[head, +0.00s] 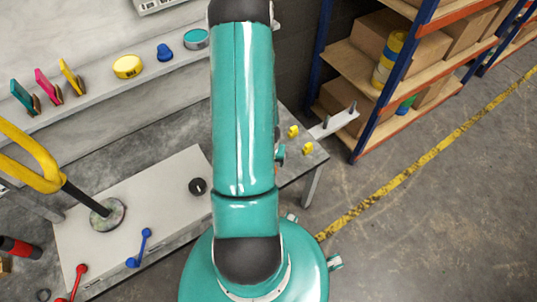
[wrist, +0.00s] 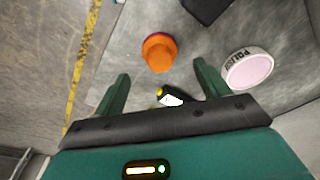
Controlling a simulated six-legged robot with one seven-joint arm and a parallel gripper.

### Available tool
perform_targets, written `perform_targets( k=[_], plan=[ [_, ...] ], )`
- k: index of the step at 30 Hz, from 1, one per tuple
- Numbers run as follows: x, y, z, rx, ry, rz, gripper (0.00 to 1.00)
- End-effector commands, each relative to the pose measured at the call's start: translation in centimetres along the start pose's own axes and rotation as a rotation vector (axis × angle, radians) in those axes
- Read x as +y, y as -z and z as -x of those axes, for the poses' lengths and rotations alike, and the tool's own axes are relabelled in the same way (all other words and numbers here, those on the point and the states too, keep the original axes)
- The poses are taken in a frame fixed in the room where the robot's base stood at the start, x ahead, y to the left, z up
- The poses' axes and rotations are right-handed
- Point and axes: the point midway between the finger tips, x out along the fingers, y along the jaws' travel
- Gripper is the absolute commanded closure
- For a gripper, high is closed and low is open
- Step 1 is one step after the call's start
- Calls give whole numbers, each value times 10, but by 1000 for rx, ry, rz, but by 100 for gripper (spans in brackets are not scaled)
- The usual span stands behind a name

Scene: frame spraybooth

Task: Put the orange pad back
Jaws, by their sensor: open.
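The orange pad (wrist: 160,54) is a round orange piece with a thin purple edge, lying on a grey surface in the wrist view. My gripper (wrist: 163,72) is open, its two green fingers spread apart. The pad is just beyond the fingertips, roughly centred between them in the picture, and nothing is held. I cannot tell the height between fingers and pad. In the head view my teal arm covers the middle, and neither the pad nor my gripper shows there.
A polish tin (wrist: 249,69) stands right of the pad, and a small black-and-white item (wrist: 170,97) lies between the fingers. A storage rack (head: 376,80) stands right.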

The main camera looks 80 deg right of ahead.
Motion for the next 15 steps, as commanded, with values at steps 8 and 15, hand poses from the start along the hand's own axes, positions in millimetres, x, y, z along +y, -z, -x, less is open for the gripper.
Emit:
perform_targets(
  k=[8, 15],
  plan=[
    [0, 1, 41, 3, 2, -3, 26],
    [0, 0, 54, 0, 0, -1, 26]
  ],
)
